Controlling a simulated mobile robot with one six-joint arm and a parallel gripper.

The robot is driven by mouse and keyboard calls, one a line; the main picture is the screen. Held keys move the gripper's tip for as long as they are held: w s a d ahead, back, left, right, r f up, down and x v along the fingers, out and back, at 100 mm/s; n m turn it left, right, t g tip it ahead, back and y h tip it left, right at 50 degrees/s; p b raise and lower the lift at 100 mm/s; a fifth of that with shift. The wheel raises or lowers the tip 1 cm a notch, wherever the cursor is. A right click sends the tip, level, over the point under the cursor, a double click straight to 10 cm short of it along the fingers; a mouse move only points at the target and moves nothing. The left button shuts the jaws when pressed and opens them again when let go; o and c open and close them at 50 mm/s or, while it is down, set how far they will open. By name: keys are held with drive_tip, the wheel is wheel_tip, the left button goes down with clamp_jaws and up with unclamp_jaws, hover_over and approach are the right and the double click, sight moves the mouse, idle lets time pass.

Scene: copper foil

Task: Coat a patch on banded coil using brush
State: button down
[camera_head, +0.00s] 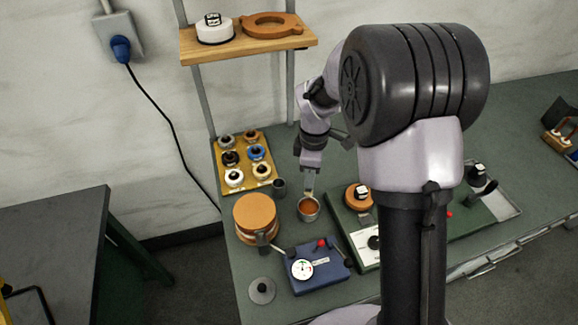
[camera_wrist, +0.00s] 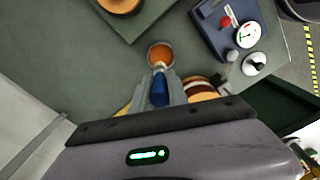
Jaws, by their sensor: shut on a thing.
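My gripper (camera_head: 311,170) is shut on a brush (camera_head: 309,186) and points down; in the wrist view the brush's blue handle (camera_wrist: 160,90) lies between the fingers (camera_wrist: 160,93). The brush tip is at a small metal cup (camera_head: 309,208) of orange-brown liquid, also in the wrist view (camera_wrist: 160,54). I cannot tell if the bristles touch the liquid. An orange-brown coil (camera_head: 357,197) with a labelled top sits on a green board (camera_head: 371,258), right of the cup. A larger copper-coloured roll (camera_head: 256,216) stands left of the cup. I cannot tell which is the banded coil.
A blue gauge box (camera_head: 318,273) stands in front of the cup. A yellow tray (camera_head: 224,175) of several small spools lies behind left, with a small dark cup (camera_head: 279,187) beside it. A wooden shelf (camera_head: 246,47) hangs above. My arm hides part of the bench.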

sight(311, 191)
drive_tip(key=shift+s+d+f, duration=0.2)
drive_tip(key=shift+s+d, duration=0.05)
drive_tip(key=shift+s, duration=0.1)
wheel_tip(311, 191, down, 6)
drive_tip(key=b, duration=0.5)
drive_tip(key=shift+w, duration=0.1)
drive_tip(key=shift+r, duration=0.15)
drive_tip(key=shift+f, duration=0.55)
idle(1.2)
wheel_tip(311, 191, up, 7)
drive_tip(key=p, duration=0.6)
drive_tip(key=shift+r, duration=0.15)
